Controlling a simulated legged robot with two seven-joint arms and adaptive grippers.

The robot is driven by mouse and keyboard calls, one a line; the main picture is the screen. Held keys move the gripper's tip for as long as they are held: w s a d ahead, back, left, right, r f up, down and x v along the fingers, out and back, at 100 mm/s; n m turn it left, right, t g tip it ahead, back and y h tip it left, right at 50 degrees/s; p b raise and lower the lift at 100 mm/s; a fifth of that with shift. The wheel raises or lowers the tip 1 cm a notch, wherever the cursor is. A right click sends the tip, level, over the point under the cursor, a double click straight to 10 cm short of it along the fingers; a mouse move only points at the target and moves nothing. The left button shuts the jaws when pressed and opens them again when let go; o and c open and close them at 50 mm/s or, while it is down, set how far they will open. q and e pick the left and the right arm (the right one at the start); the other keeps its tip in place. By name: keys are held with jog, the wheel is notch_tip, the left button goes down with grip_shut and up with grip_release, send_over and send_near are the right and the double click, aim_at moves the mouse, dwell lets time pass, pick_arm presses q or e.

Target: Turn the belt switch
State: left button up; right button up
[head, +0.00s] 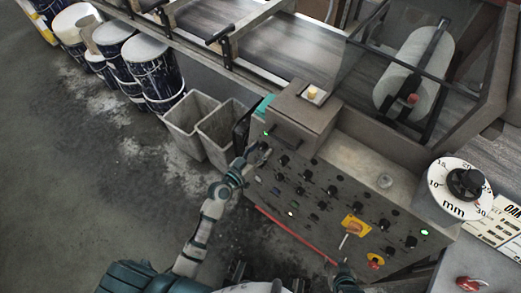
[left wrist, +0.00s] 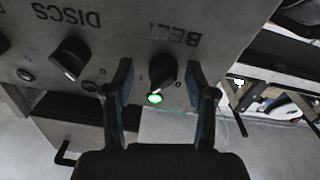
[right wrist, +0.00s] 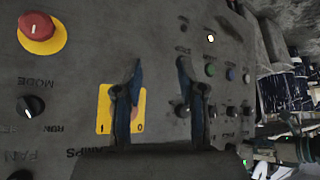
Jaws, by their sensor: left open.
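The belt switch (left wrist: 162,70) is a black knob with a white pointer mark, under the word BELT in the left wrist view. My left gripper (left wrist: 160,88) is open, with one finger on each side of the knob; I cannot tell whether they touch it. A lit green lamp (left wrist: 155,98) shows beside the knob. In the head view my left gripper (head: 260,152) is at the panel's upper left corner and hides the switch. My right gripper (right wrist: 160,80) has its fingers apart and empty, before the panel's yellow switch plate (right wrist: 104,108).
The control panel (head: 340,190) carries several other knobs, lamps and a red emergency button (right wrist: 37,27). A DISCS knob (left wrist: 69,59) sits close beside the belt switch. Grey bins (head: 188,125) stand left of the panel. The conveyor belt (head: 290,45) runs behind it.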

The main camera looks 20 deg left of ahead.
pick_arm(q)
jog(key=shift+a, duration=0.5)
jog(key=c, duration=0.8)
jog(key=shift+s, duration=0.1)
grip_shut()
jog(key=shift+d+r, duration=0.1)
jog(key=shift+d, duration=0.3)
pick_arm(e)
jog(key=shift+s+a+r, duration=0.1)
